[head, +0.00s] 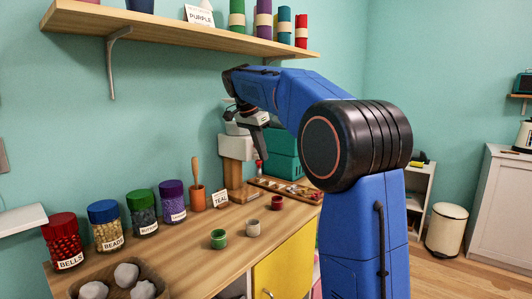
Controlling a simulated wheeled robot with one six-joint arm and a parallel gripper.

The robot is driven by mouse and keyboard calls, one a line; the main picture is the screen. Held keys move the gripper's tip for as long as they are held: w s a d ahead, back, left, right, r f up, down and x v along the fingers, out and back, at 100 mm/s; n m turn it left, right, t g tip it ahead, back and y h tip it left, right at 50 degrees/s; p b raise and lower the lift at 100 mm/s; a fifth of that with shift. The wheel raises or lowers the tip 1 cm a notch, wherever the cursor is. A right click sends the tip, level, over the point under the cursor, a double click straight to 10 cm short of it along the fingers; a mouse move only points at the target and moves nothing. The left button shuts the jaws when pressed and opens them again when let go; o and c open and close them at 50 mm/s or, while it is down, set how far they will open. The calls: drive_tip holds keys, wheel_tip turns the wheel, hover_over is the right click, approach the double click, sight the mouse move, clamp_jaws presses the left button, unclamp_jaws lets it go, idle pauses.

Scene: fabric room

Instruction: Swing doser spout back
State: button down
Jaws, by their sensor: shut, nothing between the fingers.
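The doser (235,148) appears to be the white unit on a wooden stand at the back of the worktop, against the teal wall. My arm reaches over from the right and partly covers it. My gripper (260,143) is a dark shape pointing down, in front of the doser's upper part in the picture. It is shut with nothing in it. I cannot tell whether it touches the doser. The spout cannot be made out clearly behind my gripper, so its angle is not visible.
Labelled jars (106,226), a cup with a wooden tool (197,198) and a TEAL card (221,199) line the back. A teal box (284,153) stands right; a shelf (180,30) overhangs.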

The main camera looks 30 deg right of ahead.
drive_tip(key=shift+w+a, duration=0.65)
drive_tip(key=shift+a, duration=0.3)
drive_tip(key=shift+w+a, duration=0.65)
drive_tip(key=shift+a, duration=0.3)
drive_tip(key=shift+w+a, duration=0.1)
drive_tip(key=w+v, duration=0.1)
drive_tip(key=v, duration=0.6)
drive_tip(key=s+a+f+n+t+y, duration=0.1)
drive_tip(key=s+f+n, duration=0.3)
drive_tip(key=s, duration=0.7)
drive_tip(key=s+a+f+n+t+y, duration=0.1)
drive_tip(key=s+f+n, duration=0.35)
drive_tip(key=s, duration=0.65)
drive_tip(key=s+a+f+n+t+y, duration=0.1)
drive_tip(key=s+f+n, duration=0.6)
drive_tip(key=s+f, duration=1.5)
wheel_tip(320, 180, down, 2)
drive_tip(key=shift+a+f+t+y, duration=0.1)
drive_tip(key=shift+a+t+y, duration=0.35)
drive_tip(key=shift+a, duration=0.6)
